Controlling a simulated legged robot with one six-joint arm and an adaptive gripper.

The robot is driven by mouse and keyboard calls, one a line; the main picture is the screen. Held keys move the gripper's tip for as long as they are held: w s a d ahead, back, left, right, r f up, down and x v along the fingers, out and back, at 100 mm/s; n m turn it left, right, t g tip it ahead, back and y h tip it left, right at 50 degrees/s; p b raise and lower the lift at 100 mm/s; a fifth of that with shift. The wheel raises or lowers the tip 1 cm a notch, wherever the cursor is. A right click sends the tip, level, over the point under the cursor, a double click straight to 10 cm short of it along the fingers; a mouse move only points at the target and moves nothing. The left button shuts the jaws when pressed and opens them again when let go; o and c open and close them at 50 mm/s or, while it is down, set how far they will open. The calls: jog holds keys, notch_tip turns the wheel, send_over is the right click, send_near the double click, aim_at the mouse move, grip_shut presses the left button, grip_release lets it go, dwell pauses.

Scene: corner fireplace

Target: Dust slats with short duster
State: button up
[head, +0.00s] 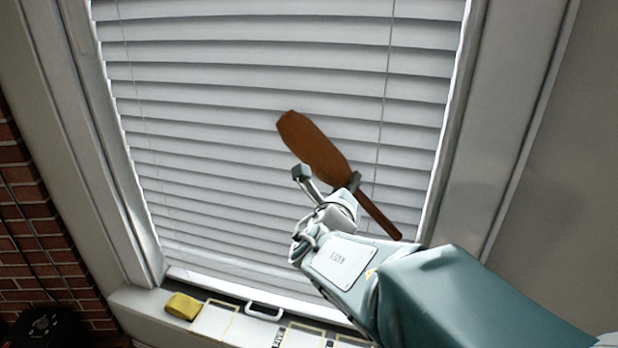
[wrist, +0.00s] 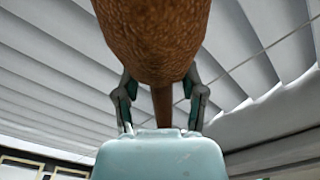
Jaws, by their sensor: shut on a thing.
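The short duster has a brown, paddle-shaped head (head: 312,143) and a thin brown handle (head: 379,214). My gripper (head: 328,179) is shut on the duster near where head and handle meet. The head points up and left, the handle down and right. In the wrist view the duster head (wrist: 153,40) fills the top middle, between the two fingers of my gripper (wrist: 162,105). White window slats (head: 200,110) lie behind the duster; they also show in the wrist view (wrist: 50,70). I cannot tell whether the head touches them.
A sill (head: 140,302) below the blinds holds a yellow sponge (head: 182,306), a white handle (head: 263,312) and several light framed pieces (head: 213,320). Thin cords (head: 386,80) hang over the slats. Window frame posts stand at both sides, with brick (head: 30,225) at the left.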

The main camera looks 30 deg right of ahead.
aim_at(267, 154)
jog(key=shift+s+d, duration=1.35)
jog(key=shift+r, duration=1.25)
jog(key=shift+w+a, duration=7.55)
jog(key=shift+w, duration=0.1)
jog(key=shift+v, duration=2.95)
jog(key=shift+s, duration=0.1)
jog(key=shift+v, duration=1.4)
